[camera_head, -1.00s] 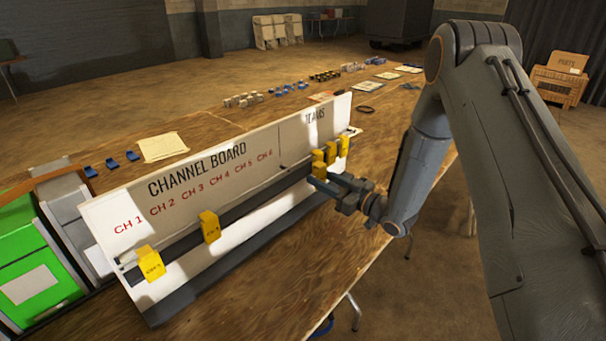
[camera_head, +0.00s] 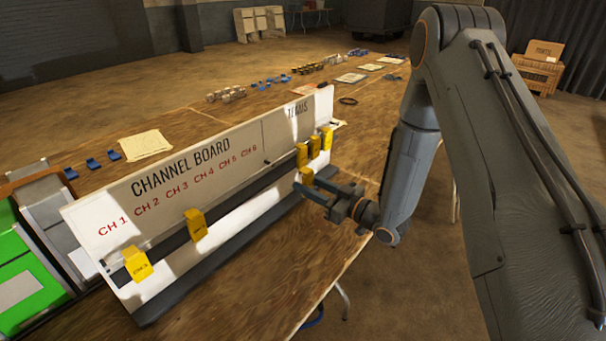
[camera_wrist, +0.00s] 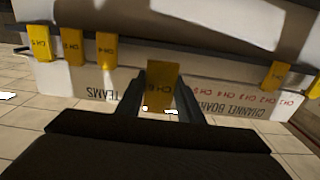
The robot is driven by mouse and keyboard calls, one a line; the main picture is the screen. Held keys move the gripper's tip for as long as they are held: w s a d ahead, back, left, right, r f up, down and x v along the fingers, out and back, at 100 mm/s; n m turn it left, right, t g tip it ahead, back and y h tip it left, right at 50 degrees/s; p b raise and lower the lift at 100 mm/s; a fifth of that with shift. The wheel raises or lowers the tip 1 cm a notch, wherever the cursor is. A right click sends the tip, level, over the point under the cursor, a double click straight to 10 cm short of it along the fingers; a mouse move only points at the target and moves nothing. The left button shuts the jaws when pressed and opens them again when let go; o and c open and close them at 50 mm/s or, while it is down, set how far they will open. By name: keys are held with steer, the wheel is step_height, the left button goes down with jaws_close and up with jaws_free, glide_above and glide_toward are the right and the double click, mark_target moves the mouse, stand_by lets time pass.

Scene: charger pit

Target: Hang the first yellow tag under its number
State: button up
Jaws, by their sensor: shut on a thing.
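My gripper (camera_wrist: 160,100) is shut on a yellow tag (camera_wrist: 160,78), which stands between its fingers in the wrist view; its print looks like CH 6 but is hard to read. In the head view my gripper (camera_head: 307,187) holds this tag (camera_head: 307,175) just in front of and below the rail, apart from it. The white channel board (camera_head: 95,215) has red numbers CH 1 to CH 6. Three yellow tags (camera_head: 315,147) hang on the TEAMS side. One yellow tag (camera_head: 137,264) hangs near CH 1 and another (camera_head: 196,224) hangs farther right.
The board stands on a long wooden table (camera_head: 250,290). Paper (camera_head: 145,144) and small blue parts (camera_head: 93,163) lie behind the board. The space in front of the board is free.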

steer(key=s+a, duration=0.2)
steer(key=s, duration=0.5)
steer(key=shift+b+x, duration=1.2)
steer(key=shift+x, duration=5.75)
steer(key=shift+w, duration=0.3)
steer(key=shift+d+f+b, duration=0.1)
steer(key=shift+f+b, duration=0.35)
steer(key=shift+f, duration=0.15)
steer(key=o, duration=1)
steer(key=shift+o, duration=0.2)
steer(key=shift+s, duration=0.1)
